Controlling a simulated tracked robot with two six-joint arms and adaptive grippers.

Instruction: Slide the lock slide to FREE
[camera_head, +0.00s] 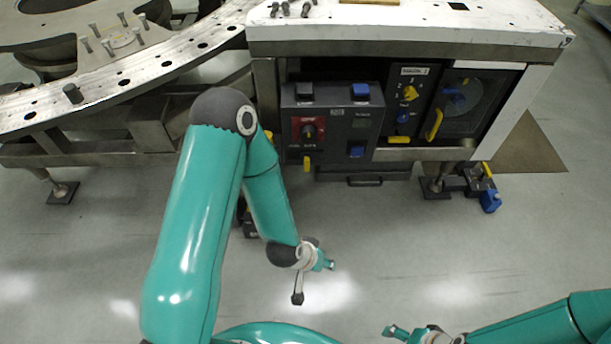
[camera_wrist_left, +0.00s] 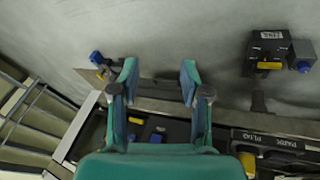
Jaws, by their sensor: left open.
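No lock slide can be named with certainty, as the small labels are not legible. A black block with a white label, yellow tab and blue knob (camera_wrist_left: 270,48) sits at the upper right of the left wrist view. In the head view a dark block (camera_head: 250,222) is mostly hidden behind my left arm. Another dark block with a yellow handle and blue part (camera_head: 478,181) is on the floor at the right foot. My left gripper (camera_head: 329,265) is open and empty, apart from these; its fingers show in the left wrist view (camera_wrist_left: 159,72). My right gripper (camera_head: 397,332) is at the bottom edge, its jaws unclear.
A dark control box (camera_head: 333,122) with a red switch, blue buttons and a yellow tab hangs under the white-topped bench (camera_head: 400,22). A panel with a yellow handle (camera_head: 434,124) is to its right. The curved plate (camera_head: 165,66) is at upper left. Floor (camera_head: 410,240) before the bench is clear.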

